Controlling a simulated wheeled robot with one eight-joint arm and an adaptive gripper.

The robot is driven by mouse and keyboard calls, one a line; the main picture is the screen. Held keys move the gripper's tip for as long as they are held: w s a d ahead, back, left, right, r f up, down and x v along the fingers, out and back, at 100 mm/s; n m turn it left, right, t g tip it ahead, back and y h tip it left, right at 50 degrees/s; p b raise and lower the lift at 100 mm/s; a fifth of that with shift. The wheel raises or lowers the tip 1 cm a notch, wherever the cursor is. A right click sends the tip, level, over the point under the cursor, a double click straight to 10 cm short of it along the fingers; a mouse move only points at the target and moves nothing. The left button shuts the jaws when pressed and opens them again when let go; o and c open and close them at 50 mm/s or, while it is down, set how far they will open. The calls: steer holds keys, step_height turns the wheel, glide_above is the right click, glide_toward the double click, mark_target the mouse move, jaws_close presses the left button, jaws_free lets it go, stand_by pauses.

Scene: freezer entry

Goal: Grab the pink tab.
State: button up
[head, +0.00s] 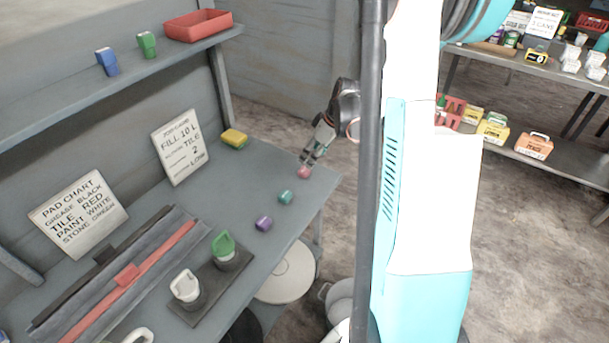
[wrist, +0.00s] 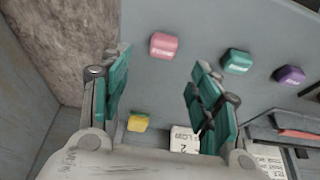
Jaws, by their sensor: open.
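The pink tab (head: 304,172) lies on the grey table near its far right corner in the head view. In the wrist view the pink tab (wrist: 164,45) shows whole, beyond the fingertips and between their lines, a little nearer the left finger. My gripper (head: 314,153) is just above and beside it in the head view. In the wrist view my gripper (wrist: 160,70) has its two teal-padded fingers spread wide, with nothing between the pads. I cannot tell the exact height of the fingers over the table.
A teal tab (head: 286,197) and a purple tab (head: 264,223) lie in a row with the pink one. A yellow block (head: 234,138) is further back. A sign (head: 180,147) stands behind. The table's edge (head: 330,195) is close to the pink tab.

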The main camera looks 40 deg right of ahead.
mark_target(305, 169)
steer(key=b+x, duration=0.3)
steer(key=x, duration=0.4)
steer(key=shift+a+f, duration=0.1)
steer(key=shift+f, duration=0.2)
steer(key=shift+s+r, duration=0.1)
steer(key=c, duration=1)
